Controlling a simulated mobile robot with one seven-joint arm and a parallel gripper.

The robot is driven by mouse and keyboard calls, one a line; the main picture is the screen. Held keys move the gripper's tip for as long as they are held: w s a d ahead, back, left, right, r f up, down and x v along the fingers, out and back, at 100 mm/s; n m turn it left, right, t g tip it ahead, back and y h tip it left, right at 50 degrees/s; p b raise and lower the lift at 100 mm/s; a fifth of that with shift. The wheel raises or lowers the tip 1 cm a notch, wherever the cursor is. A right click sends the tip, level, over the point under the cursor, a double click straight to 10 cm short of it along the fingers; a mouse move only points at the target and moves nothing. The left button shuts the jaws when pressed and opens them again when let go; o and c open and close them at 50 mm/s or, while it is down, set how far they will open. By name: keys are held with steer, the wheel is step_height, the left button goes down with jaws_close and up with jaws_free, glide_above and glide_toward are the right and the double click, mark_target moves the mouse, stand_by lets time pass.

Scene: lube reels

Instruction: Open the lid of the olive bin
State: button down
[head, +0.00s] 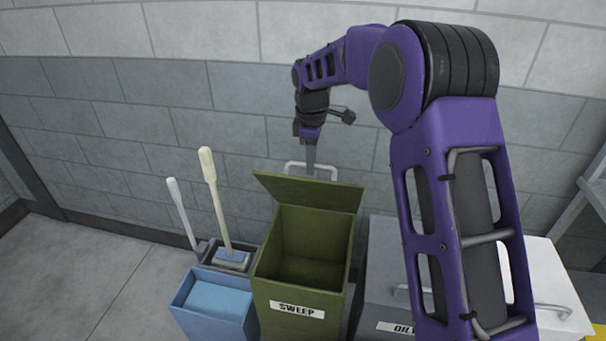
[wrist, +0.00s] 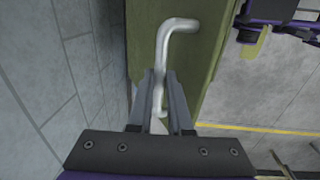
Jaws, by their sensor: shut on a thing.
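The olive bin (head: 299,290), labelled SWEEP, stands among other bins in the head view. Its lid (head: 335,194) is raised, and the bin's empty-looking inside shows. The lid's pale bar handle (head: 293,165) stands at its upper edge. My gripper (head: 310,171) reaches down from above and is shut on this handle. In the wrist view, the handle (wrist: 177,25) passes between the two fingers of my gripper (wrist: 161,78), with the olive lid (wrist: 208,35) beside and behind it.
A blue bin (head: 213,308) and two long-handled tools stand left of the olive bin. A grey bin labelled OIL (head: 375,290) and a white one (head: 556,285) stand to the right, partly behind my arm. A grey block wall (head: 235,110) rises close behind.

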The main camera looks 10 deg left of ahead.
steer(key=w+d+r, duration=0.1)
steer(key=w, duration=0.6)
steer(key=shift+r, duration=0.2)
steer(key=shift+w+d, duration=0.1)
steer(key=c, duration=0.8)
jaws_free()
steer(key=shift+w, duration=0.1)
steer(key=shift+c, duration=0.2)
step_height(320, 180, up, 12)
steer(key=shift+s+a, duration=0.2)
steer(key=shift+s, duration=0.25)
steer(key=shift+r, duration=0.1)
